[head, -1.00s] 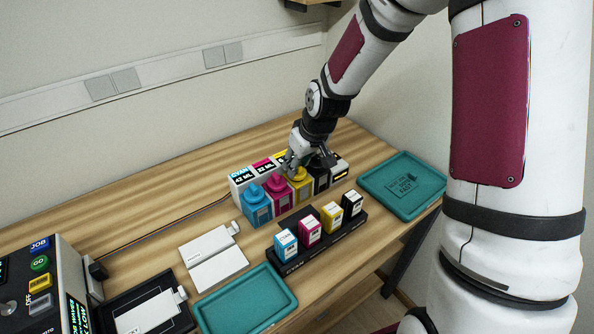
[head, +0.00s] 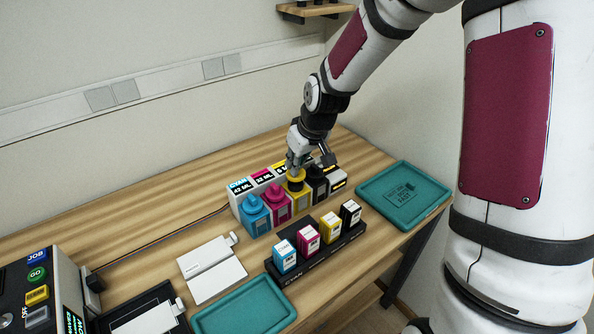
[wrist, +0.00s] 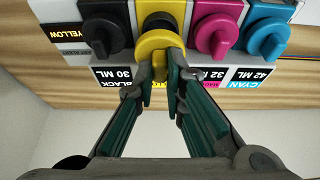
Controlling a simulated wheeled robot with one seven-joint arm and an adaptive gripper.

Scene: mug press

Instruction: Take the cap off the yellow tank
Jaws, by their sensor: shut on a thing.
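The yellow tank (head: 298,201) stands in the row of tanks, between the magenta tank (head: 277,205) and the black tank (head: 317,188). My gripper (wrist: 160,72) is shut on the grip of the yellow cap (wrist: 158,45), one green-padded finger on each side. In the wrist view the cap looks raised from the yellow tank, with a dark round neck (wrist: 160,20) showing behind it. A dark ring also shows under the cap (head: 296,174) in the head view. The exact gap is hard to judge.
The cyan tank (head: 255,215) and its neighbours keep their caps. In front stands a black rack (head: 318,256) with small cartridges. A teal tray (head: 438,184) lies to the right and another (head: 243,307) at the front. Bare wood lies behind the tanks.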

